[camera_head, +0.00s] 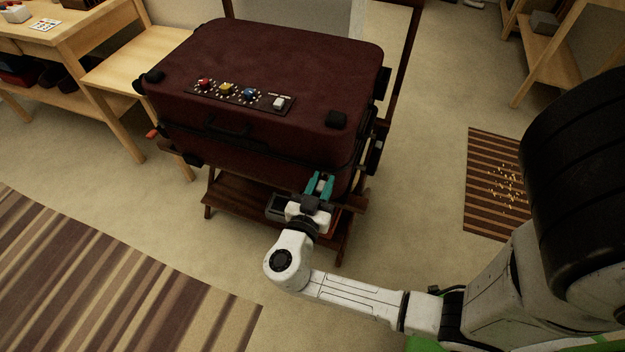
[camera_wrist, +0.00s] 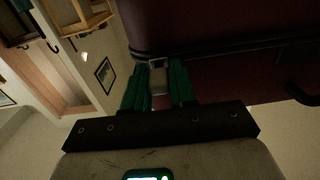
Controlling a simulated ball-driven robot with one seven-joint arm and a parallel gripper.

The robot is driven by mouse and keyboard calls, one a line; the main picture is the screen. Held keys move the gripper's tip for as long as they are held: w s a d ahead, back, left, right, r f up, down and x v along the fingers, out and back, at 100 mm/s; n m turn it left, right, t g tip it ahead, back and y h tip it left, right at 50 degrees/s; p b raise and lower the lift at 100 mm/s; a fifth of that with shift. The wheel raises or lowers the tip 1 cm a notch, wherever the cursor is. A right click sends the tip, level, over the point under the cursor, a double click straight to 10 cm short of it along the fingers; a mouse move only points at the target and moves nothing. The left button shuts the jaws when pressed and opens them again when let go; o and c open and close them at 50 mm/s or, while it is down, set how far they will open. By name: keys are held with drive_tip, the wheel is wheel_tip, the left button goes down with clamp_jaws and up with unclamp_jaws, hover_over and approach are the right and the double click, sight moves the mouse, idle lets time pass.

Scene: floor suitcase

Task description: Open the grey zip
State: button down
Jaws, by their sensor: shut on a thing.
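The dark red suitcase (camera_head: 270,60) lies flat on a wooden stand, its lid down. A dark zip line runs around its side and shows in the wrist view as a black band (camera_wrist: 230,46). My gripper (camera_head: 319,182) is at the front right corner of the suitcase. Its teal fingers are shut on the small grey zip pull (camera_wrist: 159,78), which sits between them at the zip line in the wrist view. The fingers hide part of the pull.
The lid carries a panel with red, yellow and blue dials and a pale switch (camera_head: 279,103). A small red-orange piece (camera_head: 152,133) sticks out at the left corner. The wooden stand (camera_head: 240,195) is below. Floor in front is clear, with a striped rug (camera_head: 100,275).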

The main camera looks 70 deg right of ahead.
drive_tip(key=shift+s, duration=0.25)
drive_tip(key=c, duration=1)
unclamp_jaws()
drive_tip(key=a, duration=1)
drive_tip(key=shift+s+a, duration=0.15)
drive_tip(key=shift+a, duration=0.25)
